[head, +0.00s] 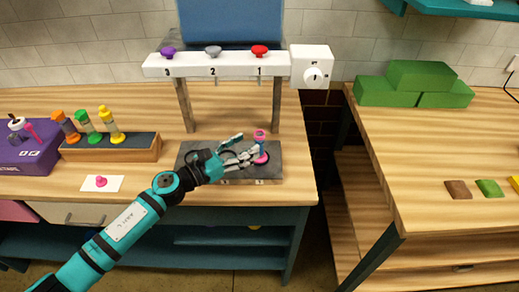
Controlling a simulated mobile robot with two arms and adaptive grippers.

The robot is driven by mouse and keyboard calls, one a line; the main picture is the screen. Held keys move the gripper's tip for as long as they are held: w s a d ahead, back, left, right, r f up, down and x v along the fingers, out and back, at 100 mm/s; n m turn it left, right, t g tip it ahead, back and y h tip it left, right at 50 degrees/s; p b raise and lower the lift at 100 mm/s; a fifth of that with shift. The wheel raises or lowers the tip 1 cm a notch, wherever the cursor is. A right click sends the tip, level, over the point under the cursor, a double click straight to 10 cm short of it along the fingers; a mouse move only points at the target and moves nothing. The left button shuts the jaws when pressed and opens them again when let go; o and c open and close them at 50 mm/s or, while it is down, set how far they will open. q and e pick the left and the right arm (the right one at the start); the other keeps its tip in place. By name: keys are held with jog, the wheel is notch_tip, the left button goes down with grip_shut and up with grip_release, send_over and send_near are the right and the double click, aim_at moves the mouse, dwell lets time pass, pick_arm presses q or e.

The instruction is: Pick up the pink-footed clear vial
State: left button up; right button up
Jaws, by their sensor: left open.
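The pink-footed clear vial (262,147) stands upright on a dark grey block (270,172), under the right end of a white rail. It has a pink top, a pale bluish clear body and a pink foot. My left gripper (246,150) reaches in from the left, with its fingers open and their tips right beside the vial. I cannot tell whether the fingers touch it. The gripper hides part of the block. My right gripper is out of view.
A white rail (225,66) with purple, grey and red knobs stands on posts above the block. A wooden rack (135,152) holds orange, green and yellow vials. A purple box (28,160) and a white card (88,184) with a pink knob are left. Green blocks (385,92) sit right.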

aim_at(255, 141)
pick_arm(q)
jog(key=p+x, duration=0.1)
jog(key=x, duration=0.3)
jog(key=shift+d+r+p, duration=0.2)
jog(key=shift+d+p, duration=0.2)
jog(key=shift+d, duration=0.15)
jog(key=shift+w+d, duration=0.1)
jog(key=c, duration=0.3)
grip_shut()
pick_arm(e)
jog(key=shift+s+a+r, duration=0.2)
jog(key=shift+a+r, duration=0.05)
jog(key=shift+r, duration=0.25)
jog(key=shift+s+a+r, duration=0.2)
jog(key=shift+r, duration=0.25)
